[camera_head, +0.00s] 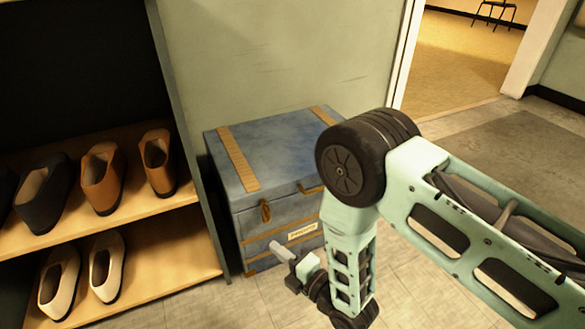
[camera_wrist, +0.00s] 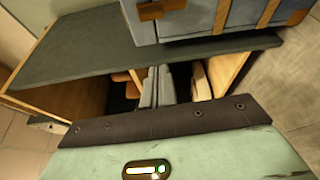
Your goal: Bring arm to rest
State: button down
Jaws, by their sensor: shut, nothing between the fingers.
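My arm is pale green with dark joints and is bent at the elbow in the right half of the head view. Its forearm hangs down in front of a blue chest. My gripper (camera_head: 276,247) is at the low end of the arm, pointing left, close in front of the chest's lower front in the picture. I cannot tell the exact gap. In the wrist view the grey fingers of my gripper (camera_wrist: 158,74) stand side by side, shut, with nothing held. Part of my wrist fills the bottom of that view.
The blue chest (camera_head: 282,155) with tan straps stands against the wall; it also shows in the wrist view (camera_wrist: 185,18). A shelf (camera_head: 160,268) with brown, dark and cream shoes is on the left. A doorway (camera_head: 465,60) opens at the upper right. Tiled floor (camera_head: 225,307) is clear in front.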

jog(key=w+a+r+m+g+h+p, duration=0.1)
jog(key=w+r+m+g+h+p, duration=0.15)
jog(key=r+m, duration=0.4)
jog(key=s+d+r+m+g+h+p, duration=0.1)
jog(key=d+r+m+h, duration=0.1)
jog(key=r, duration=0.3)
jog(key=s+d+r+m+g+h, duration=0.1)
jog(key=d+r+m+g+h, duration=0.15)
jog(key=r, duration=0.35)
jog(key=s+d+r+m+g+h+p, duration=0.25)
jog(key=s+d+r+m, duration=0.25)
jog(key=s+d+r, duration=0.35)
jog(key=s+d+r+m+g+h+p, duration=0.1)
jog(key=s+d+r+m+g+h, duration=0.3)
jog(key=s+d, duration=0.6)
notch_tip(320, 180, up, 39)
jog(key=a+m+t+p, duration=0.1)
jog(key=p, duration=3.6)
jog(key=shift+s+y+p, duration=0.3)
jog(key=shift+s+y, duration=0.05)
jog(key=shift+s, duration=0.1)
jog(key=shift+a+f, duration=0.1)
jog(key=shift+f, duration=0.15)
